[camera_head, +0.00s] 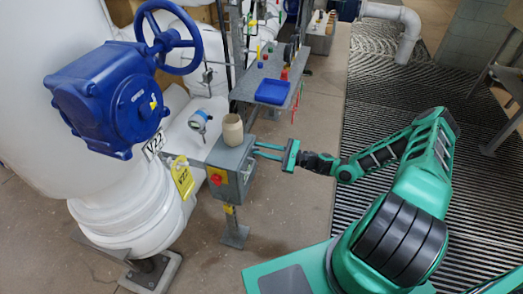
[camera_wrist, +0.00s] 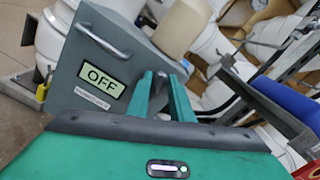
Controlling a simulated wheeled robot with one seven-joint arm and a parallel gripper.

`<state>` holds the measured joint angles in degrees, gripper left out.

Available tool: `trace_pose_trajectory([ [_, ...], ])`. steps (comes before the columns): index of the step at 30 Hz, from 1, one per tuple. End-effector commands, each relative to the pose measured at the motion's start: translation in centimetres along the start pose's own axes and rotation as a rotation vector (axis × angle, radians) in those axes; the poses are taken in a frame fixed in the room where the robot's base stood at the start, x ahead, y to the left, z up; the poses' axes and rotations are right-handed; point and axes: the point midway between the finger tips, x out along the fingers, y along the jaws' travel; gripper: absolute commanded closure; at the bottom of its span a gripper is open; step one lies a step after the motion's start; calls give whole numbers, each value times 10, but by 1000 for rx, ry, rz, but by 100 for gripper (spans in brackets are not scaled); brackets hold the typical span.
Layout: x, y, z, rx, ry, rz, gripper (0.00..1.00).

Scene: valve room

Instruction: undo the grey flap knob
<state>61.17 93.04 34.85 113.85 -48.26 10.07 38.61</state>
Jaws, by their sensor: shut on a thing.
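A grey box (camera_head: 228,165) stands on a post, with a red knob on its near face. In the wrist view the box's flap face (camera_wrist: 95,60) carries a metal handle (camera_wrist: 103,38) and a label reading OFF (camera_wrist: 103,82). My gripper (camera_head: 257,151) reaches in from the right, level with the upper part of that face. In the wrist view my gripper's two green fingers (camera_wrist: 160,76) are close together at the face's edge, beside the label. They are shut on the grey flap knob, which is mostly hidden between them.
A beige cup (camera_head: 232,130) stands on top of the box, close to my fingers. A shelf with a blue tray (camera_head: 272,91) is behind. A blue valve with a handwheel (camera_head: 167,40) is at left. A yellow tag (camera_head: 182,178) hangs beside the box. Floor in front is clear.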

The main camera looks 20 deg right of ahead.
Motion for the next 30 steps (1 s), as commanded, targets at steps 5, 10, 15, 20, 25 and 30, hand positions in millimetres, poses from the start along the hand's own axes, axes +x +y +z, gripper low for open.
trace_pose_trajectory([
  [5,0,2,-1,-168,2,3,100],
  [10,0,2,-2,-329,3,4,100],
  [15,0,3,-2,-489,3,5,100],
  [20,0,4,-2,-628,2,5,100],
  [25,0,5,-2,-752,1,6,100],
  [30,0,5,-3,-843,1,6,100],
])
